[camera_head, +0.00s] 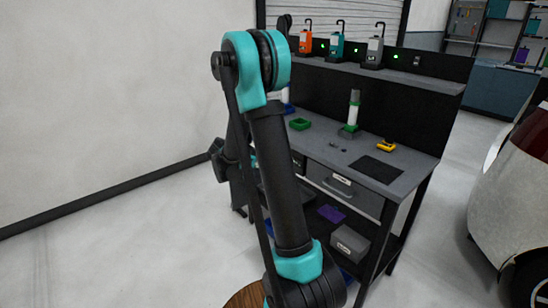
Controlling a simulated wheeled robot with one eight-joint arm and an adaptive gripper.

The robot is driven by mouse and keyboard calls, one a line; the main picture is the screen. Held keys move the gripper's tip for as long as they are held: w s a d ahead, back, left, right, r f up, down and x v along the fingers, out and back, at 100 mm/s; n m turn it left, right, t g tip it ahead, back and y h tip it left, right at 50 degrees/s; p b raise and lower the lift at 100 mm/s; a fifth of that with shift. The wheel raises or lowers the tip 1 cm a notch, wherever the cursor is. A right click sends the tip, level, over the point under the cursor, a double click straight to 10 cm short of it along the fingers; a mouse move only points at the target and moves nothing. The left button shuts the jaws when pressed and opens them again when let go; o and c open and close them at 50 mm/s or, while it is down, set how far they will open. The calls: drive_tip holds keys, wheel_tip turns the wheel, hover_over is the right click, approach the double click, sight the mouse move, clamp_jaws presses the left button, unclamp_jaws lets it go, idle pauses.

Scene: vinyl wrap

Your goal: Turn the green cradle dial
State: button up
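A green-based cradle (348,130) stands on the grey workbench (410,165), right of my arm. A white cylinder with a green band (353,107) stands upright in it. I cannot make out a dial on it at this size. My arm rises in the middle of the view, and its far part folds down behind the upper link. Dark parts at its far end show left of that link, apart from the cradle. My gripper's fingers cannot be made out there, nor whether they hold anything.
A green tray (299,124) and a yellow tool (386,146) lie on the bench. A dark mat (376,168) is near its right front. Orange (305,42), teal (336,48) and grey (374,54) devices stand on the upper shelf. A car (505,195) is at right. Floor at left is clear.

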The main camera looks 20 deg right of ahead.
drive_tip(key=w+a+f+m+t+h, duration=0.1)
drive_tip(key=w+f+m+h, duration=0.35)
drive_tip(key=w, duration=0.35)
drive_tip(key=w+a+f+m+t+h, duration=0.1)
drive_tip(key=w+a+f+m+h, duration=0.15)
drive_tip(key=w+f+m, duration=0.35)
drive_tip(key=w+d+r, duration=0.1)
drive_tip(key=w+d, duration=0.2)
drive_tip(key=d, duration=0.5)
drive_tip(key=w+d+r+n, duration=0.1)
drive_tip(key=w+d, duration=0.3)
drive_tip(key=d, duration=0.5)
drive_tip(key=c, duration=1.1)
drive_tip(key=shift+c, duration=0.3)
